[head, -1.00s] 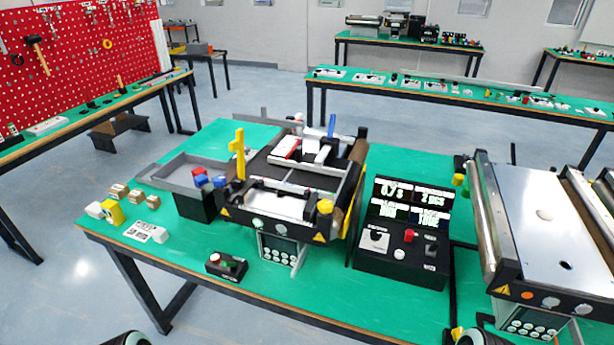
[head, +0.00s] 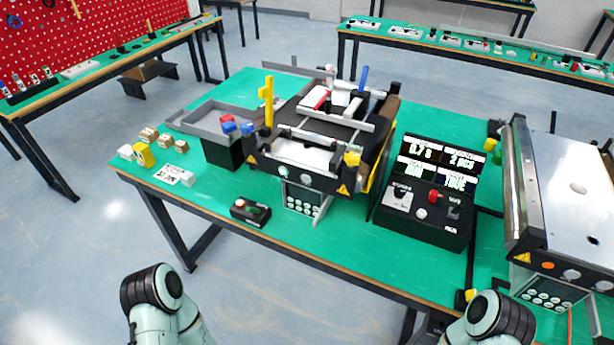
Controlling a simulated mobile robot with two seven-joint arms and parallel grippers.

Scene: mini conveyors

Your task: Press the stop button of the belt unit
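The belt unit (head: 305,180) stands on the green table in the middle, with a black belt, metal rails and small blocks on top. A small black button box (head: 249,218) lies in front of it near the table's front edge. The box carries a red button (head: 240,203) and a green button (head: 255,210); their labels are too small to read. A black control panel (head: 425,228) with lit displays stands to the belt unit's right and has another red knob (head: 433,196). Only links of my two arms show at the bottom edge; neither gripper is in view.
A grey tray (head: 192,118) and a black bin with red and blue blocks stand left of the belt unit. Small boxes (head: 148,135) and a card (head: 174,175) lie at the table's left. A second conveyor (head: 570,190) stands at the right. Table around the button box is clear.

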